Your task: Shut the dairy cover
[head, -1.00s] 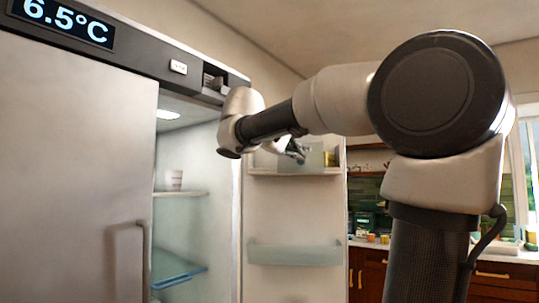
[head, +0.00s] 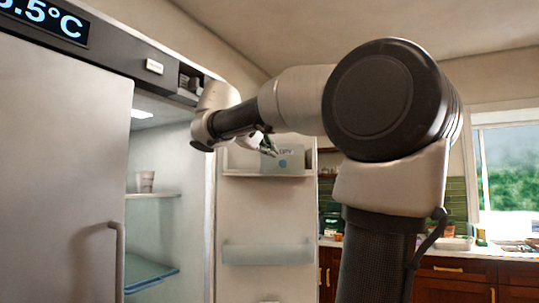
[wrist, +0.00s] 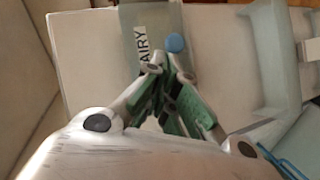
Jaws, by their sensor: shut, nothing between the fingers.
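The dairy cover (head: 290,160) is a pale grey-green panel at the top shelf of the open fridge door. In the wrist view the cover (wrist: 152,18) shows the letters "AIRY" beside the blue knob (wrist: 175,43). My gripper (head: 271,149) is shut and empty at the cover's upper left. In the wrist view my gripper (wrist: 165,68) has its fingertips just by the label and knob; whether they touch is unclear.
The fridge door liner (head: 265,205) stands open with a lower door bin (head: 268,252). Inside the fridge, a cup (head: 145,181) stands on a shelf (head: 153,195) above a blue-edged tray (head: 148,272). A closed grey front door (head: 55,170) is at left; a kitchen counter (head: 455,259) is behind my arm.

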